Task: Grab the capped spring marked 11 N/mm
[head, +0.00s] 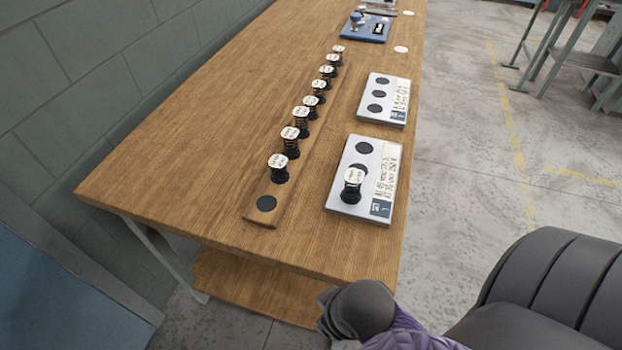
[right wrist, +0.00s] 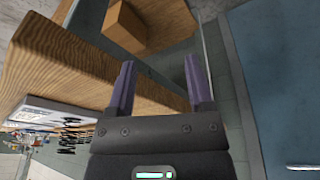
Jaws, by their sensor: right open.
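Several dark capped springs stand upright in a row on a wooden strip (head: 259,215) on the bench. The nearest capped spring in the row (head: 278,168) stands just behind an empty black spot. Another capped spring (head: 352,186) stands on the near white tray (head: 335,208). The white caps bear small dark marks that I cannot read, so I cannot tell which one says 11 N/mm. In the right wrist view my right gripper (right wrist: 160,75) is open, with nothing between its purple fingers, away from the springs. My left gripper is not in view.
A second white tray (head: 394,119) with empty black spots lies farther back. A blue device (head: 368,30) sits at the bench's far end. The wooden bench top (head: 200,150) is clear left of the row. A dark padded chair (head: 550,290) stands at lower right.

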